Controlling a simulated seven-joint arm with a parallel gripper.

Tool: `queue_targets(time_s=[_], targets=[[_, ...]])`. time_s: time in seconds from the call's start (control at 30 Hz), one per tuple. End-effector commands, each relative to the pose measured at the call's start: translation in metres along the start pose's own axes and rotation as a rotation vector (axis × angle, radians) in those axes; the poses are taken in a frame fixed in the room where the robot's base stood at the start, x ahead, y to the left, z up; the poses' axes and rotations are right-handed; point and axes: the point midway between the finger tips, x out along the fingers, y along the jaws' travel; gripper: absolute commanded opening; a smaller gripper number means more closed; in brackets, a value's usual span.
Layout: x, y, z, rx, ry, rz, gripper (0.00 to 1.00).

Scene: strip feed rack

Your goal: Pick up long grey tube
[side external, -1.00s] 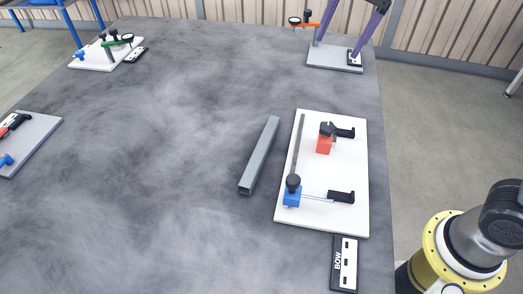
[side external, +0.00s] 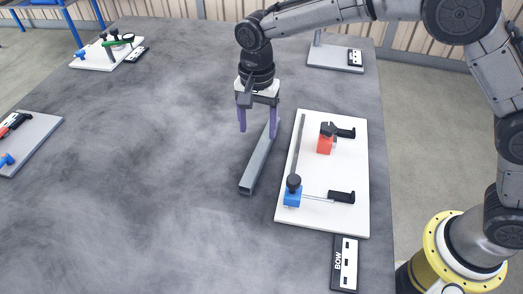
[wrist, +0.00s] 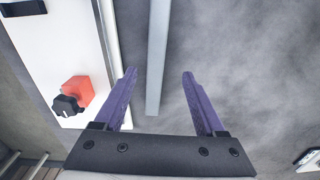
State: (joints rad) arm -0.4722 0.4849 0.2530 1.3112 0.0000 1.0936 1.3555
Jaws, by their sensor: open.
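The long grey tube (side external: 259,163) is a square hollow bar lying on the dark grey table, just left of the white board. Its near end shows an open square hole. In the wrist view the tube (wrist: 158,60) runs from the top edge down to between the fingers, nearer the left finger. My gripper (side external: 257,130) is open, with purple fingers pointing down near the tube's far end. In the wrist view my gripper (wrist: 159,73) has nothing between its fingertips that it touches. I cannot tell the exact height of the fingertips above the table.
A white board (side external: 335,215) to the right of the tube carries a blue block (side external: 292,198), a red block (side external: 324,145) and black-handled clamps. A black "BOW" plate (side external: 344,264) lies in front of it. The table (side external: 150,190) left of the tube is clear.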

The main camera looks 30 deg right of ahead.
Motion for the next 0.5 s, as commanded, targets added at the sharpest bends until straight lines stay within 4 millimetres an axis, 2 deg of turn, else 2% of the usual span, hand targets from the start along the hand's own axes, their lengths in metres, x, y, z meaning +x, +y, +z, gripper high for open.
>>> queue_targets(time_s=[0.1, 0.27, 0.5], targets=[[0.013, 0.000, 0.000, 0.000, 0.000, 0.000, 0.72], [0.022, 0.001, -0.001, 0.001, 0.000, 0.001, 0.72], [0.054, 0.008, -0.008, 0.000, -0.001, 0.003, 0.72]])
